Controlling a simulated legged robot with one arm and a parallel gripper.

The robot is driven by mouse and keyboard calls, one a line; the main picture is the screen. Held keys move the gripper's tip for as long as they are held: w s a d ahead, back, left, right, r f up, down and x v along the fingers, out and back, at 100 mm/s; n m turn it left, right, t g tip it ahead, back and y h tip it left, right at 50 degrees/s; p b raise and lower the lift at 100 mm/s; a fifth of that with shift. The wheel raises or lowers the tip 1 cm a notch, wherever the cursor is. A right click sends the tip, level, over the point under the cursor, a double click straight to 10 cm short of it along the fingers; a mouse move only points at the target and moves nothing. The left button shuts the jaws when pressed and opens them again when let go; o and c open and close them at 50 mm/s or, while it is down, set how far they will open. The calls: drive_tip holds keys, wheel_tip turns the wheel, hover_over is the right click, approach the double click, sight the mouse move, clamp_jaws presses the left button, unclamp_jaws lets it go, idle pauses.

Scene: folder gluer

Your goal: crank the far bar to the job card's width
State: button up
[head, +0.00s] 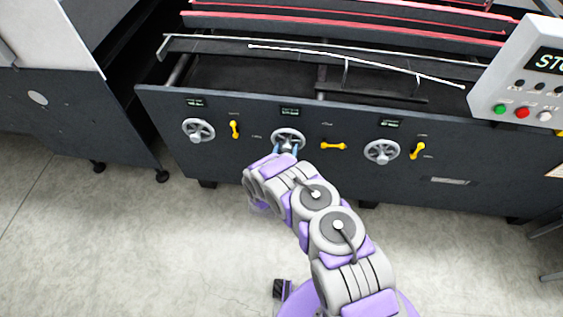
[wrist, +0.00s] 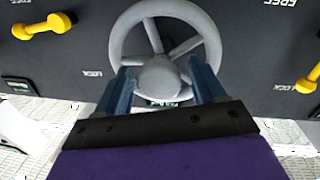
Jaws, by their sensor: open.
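A dark machine front carries a left handwheel (head: 198,130), a middle handwheel (head: 287,133) and a right handwheel (head: 382,152). My gripper (head: 285,149) is at the middle handwheel. In the wrist view, the middle wheel's grey rim (wrist: 120,37) and spokes fill the top, and my open blue fingers (wrist: 160,72) stand on either side of its round hub (wrist: 158,77). I cannot tell whether they touch it. A small green display (head: 290,111) sits above this wheel, too small to read. Several bars lie above; which is the far bar is unclear. No job card is readable.
Yellow levers stand beside the wheels: the left one (head: 235,128) and right one (head: 418,151) are near upright, the middle one (head: 333,146) lies level. A control box (head: 520,80) with buttons is at right. Open floor (head: 130,240) lies in front.

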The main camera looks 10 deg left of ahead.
drive_tip(key=s+a+p, duration=0.2)
drive_tip(key=s+p, duration=0.3)
drive_tip(key=s, duration=1.1)
drive_tip(key=shift+s+a, duration=0.25)
drive_tip(key=shift+s, duration=0.1)
drive_tip(key=shift+f, duration=0.1)
